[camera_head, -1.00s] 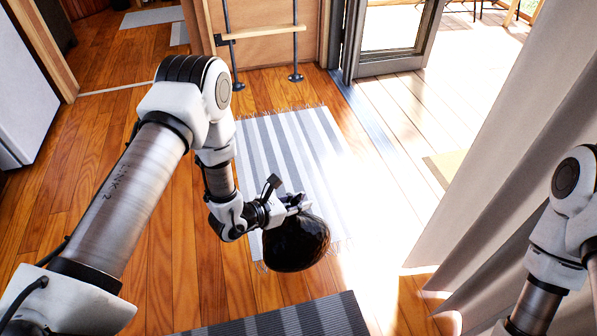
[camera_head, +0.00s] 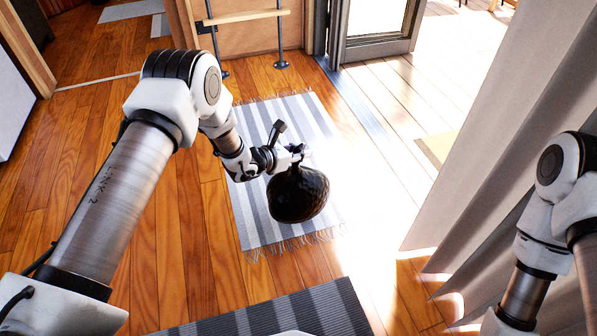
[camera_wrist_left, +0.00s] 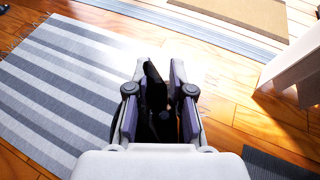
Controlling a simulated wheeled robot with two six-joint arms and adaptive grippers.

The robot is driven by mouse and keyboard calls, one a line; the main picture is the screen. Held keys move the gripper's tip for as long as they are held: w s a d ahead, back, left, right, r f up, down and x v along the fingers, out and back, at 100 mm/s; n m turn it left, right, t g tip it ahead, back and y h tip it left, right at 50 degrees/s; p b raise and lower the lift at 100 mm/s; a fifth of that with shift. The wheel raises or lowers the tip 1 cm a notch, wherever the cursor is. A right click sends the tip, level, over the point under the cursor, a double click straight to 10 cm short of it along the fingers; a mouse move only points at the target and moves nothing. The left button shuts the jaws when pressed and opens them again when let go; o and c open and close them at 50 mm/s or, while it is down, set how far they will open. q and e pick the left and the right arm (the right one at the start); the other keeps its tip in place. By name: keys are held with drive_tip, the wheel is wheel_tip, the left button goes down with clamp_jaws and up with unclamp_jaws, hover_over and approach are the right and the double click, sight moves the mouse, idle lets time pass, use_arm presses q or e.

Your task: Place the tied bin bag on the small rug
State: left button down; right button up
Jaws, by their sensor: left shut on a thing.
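The tied bin bag (camera_head: 299,196) is black, round and glossy, with its gathered neck at the top. My left gripper (camera_head: 293,156) is shut on that neck, and the bag hangs below it. In the head view the bag overlaps the middle to near part of the small rug (camera_head: 255,218), which is grey and white striped with fringed ends. I cannot tell whether the bag touches it. In the left wrist view the fingers (camera_wrist_left: 161,90) have dark material between them, and the rug (camera_wrist_left: 60,85) lies to the left. My right gripper is out of view.
A dark grey ribbed mat (camera_head: 290,312) lies at the near edge. A pale curtain (camera_head: 480,150) hangs at the right beside my right arm. An open glass door (camera_head: 375,25) stands at the back. Wooden floor is clear around the rug.

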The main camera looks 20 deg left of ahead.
use_arm(q)
drive_tip(key=shift+w+a+f, duration=0.1)
drive_tip(key=shift+w, duration=0.65)
wheel_tip(320, 180, down, 4)
drive_tip(key=b, duration=0.3)
drive_tip(key=shift+r, duration=0.45)
drive_tip(key=c, duration=1.4)
unclamp_jaws()
drive_tip(key=shift+s+f, duration=0.1)
drive_tip(key=shift+f, duration=0.05)
drive_tip(key=shift+c, duration=0.2)
drive_tip(key=o, duration=0.4)
